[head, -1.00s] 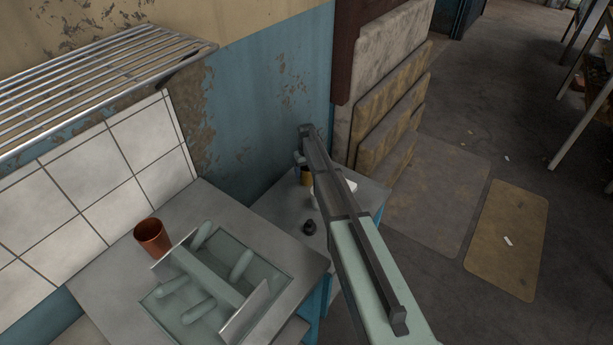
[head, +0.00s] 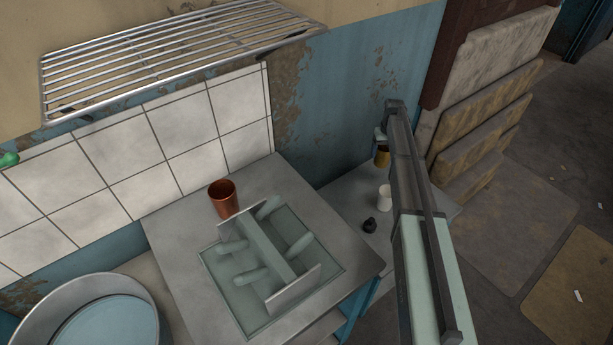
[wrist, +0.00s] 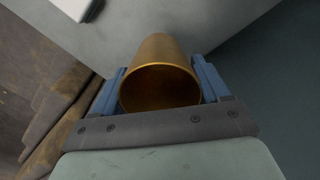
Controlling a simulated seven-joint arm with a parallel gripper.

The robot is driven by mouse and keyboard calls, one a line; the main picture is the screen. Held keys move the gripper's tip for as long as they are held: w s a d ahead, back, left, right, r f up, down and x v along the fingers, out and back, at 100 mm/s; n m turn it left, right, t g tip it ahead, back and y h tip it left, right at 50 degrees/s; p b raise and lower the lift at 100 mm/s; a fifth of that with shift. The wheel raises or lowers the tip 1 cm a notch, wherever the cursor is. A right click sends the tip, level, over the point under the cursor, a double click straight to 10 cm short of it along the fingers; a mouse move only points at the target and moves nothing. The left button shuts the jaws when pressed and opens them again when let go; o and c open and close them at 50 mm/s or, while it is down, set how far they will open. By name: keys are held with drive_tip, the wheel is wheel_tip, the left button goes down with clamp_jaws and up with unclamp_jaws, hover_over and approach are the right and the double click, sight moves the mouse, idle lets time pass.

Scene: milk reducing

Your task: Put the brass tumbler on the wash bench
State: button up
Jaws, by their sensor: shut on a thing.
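The brass tumbler (head: 382,157) is gold-brown and sits between the blue fingers of my gripper (head: 381,137), in front of the blue wall at the back of the right-hand bench. In the wrist view the tumbler (wrist: 158,75) has its open mouth toward the camera, with one finger on each side. My gripper (wrist: 160,88) is shut on it. Whether its base touches the bench is unclear. The wash bench appears to be the lower left bench, where a round metal basin (head: 31,315) holds pale blue water; little of its top shows.
A copper cup (head: 223,200) stands on the middle grey bench (head: 180,222) beside a pale green rack with rounded pegs (head: 262,250). A white cup (head: 384,198) and a small black object (head: 369,226) are on the right-hand bench. A wire shelf (head: 180,55) juts from the wall above.

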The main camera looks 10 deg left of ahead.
drive_tip(key=s+a+r+n, duration=0.1)
drive_tip(key=s+a+r, duration=0.4)
drive_tip(key=a, duration=0.4)
drive_tip(key=s+a+r+n, duration=0.1)
drive_tip(key=s+a+r, duration=0.3)
drive_tip(key=a+r, duration=0.3)
drive_tip(key=s+a+r+n, duration=0.2)
drive_tip(key=s+a+r, duration=0.4)
drive_tip(key=s+a, duration=0.45)
drive_tip(key=s+a+r+n, duration=0.2)
drive_tip(key=s+a+r, duration=0.4)
drive_tip(key=s+a, duration=0.45)
drive_tip(key=s+a+r+n, duration=0.2)
drive_tip(key=s+a+r, duration=0.5)
drive_tip(key=s+a, duration=0.35)
drive_tip(key=s+a+f+n, duration=0.1)
drive_tip(key=s+a+n, duration=0.1)
drive_tip(key=s+a, duration=0.35)
drive_tip(key=s+a+n, duration=0.1)
drive_tip(key=s+a, duration=0.1)
drive_tip(key=s, duration=0.7)
drive_tip(key=shift+w+d+f, duration=0.1)
drive_tip(key=shift+f, duration=4.7)
drive_tip(key=shift+f, duration=0.1)
drive_tip(key=o, duration=1.1)
